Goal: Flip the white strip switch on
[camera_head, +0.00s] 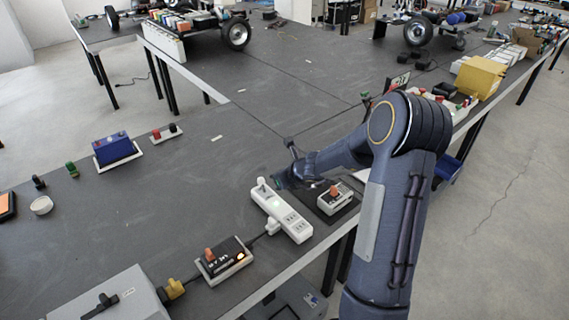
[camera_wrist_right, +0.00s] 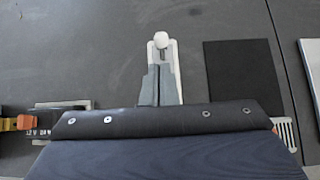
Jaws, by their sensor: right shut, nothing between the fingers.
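The white power strip (camera_head: 291,222) lies on the dark table in the head view, with sockets along it. A white knob stands at its far end, and a white plug with a dark cable is at its near-left side. My right gripper (camera_head: 280,181) is just right of the strip's far end, partly hidden by my arm. In the right wrist view the shut, empty fingers (camera_wrist_right: 161,88) overlap the strip (camera_wrist_right: 173,60), below its round white knob. I cannot tell whether the fingertips touch it. My left gripper is not in view.
A small grey box with an orange switch (camera_head: 335,194) sits on a black pad (camera_wrist_right: 237,75) right of the strip. A black box with an orange switch (camera_head: 222,258) is at near left. A blue box (camera_head: 114,148) stands farther left. The table middle is clear.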

